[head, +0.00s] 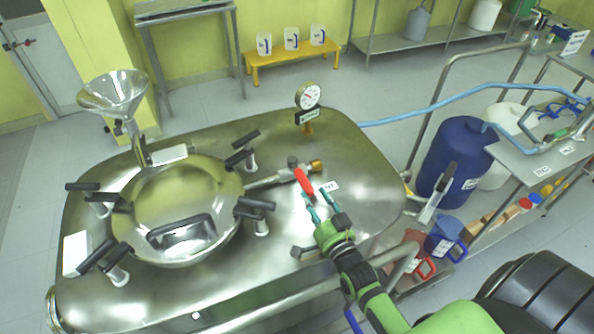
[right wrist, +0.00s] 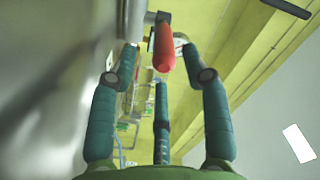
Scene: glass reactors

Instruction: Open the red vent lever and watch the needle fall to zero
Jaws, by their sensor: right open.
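The red vent lever (head: 305,181) sits on a metal valve (head: 292,170) on top of the steel reactor lid. It slants down toward my right gripper (head: 318,205), whose teal fingers are open just in front of its lower end. In the right wrist view the red lever (right wrist: 164,48) points between the spread fingers (right wrist: 161,62); no finger is clearly closed on it. The round pressure gauge (head: 308,96) stands on a brass stem behind the valve. Its needle is too small to read. My left gripper is not in view.
The lid holds a round hatch (head: 178,205) with several black-handled clamps and a glass funnel (head: 113,95) at left. A steel rail (head: 300,296) runs along the front. A blue drum (head: 455,155) stands at right.

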